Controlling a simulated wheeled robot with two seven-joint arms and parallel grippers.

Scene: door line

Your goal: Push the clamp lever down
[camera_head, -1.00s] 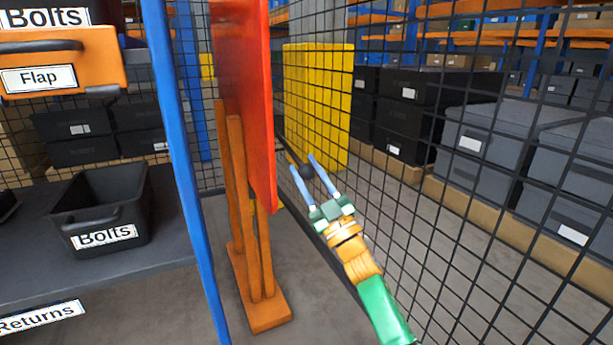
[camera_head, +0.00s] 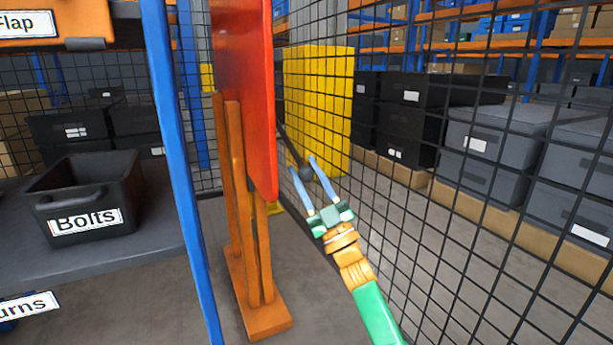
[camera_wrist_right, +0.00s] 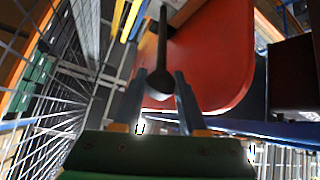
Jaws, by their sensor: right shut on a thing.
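The clamp lever is a dark rod (camera_head: 289,142) with a round black knob (camera_head: 306,173) at its end. It slopes down and to the right from behind the red panel (camera_head: 243,90). My right gripper (camera_head: 302,164) is shut on the knob, one blue finger on each side. In the right wrist view the knob (camera_wrist_right: 160,83) sits between the fingertips, with the rod (camera_wrist_right: 162,42) running up from it. The lever's pivot is hidden by the panel in the head view. My left gripper is not in view.
The red panel stands on an orange wooden frame (camera_head: 262,320). A blue post (camera_head: 180,160) rises left of it. A black wire mesh fence (camera_head: 470,230) runs close along the right of my right arm. A shelf with a black Bolts bin (camera_head: 88,195) is at left.

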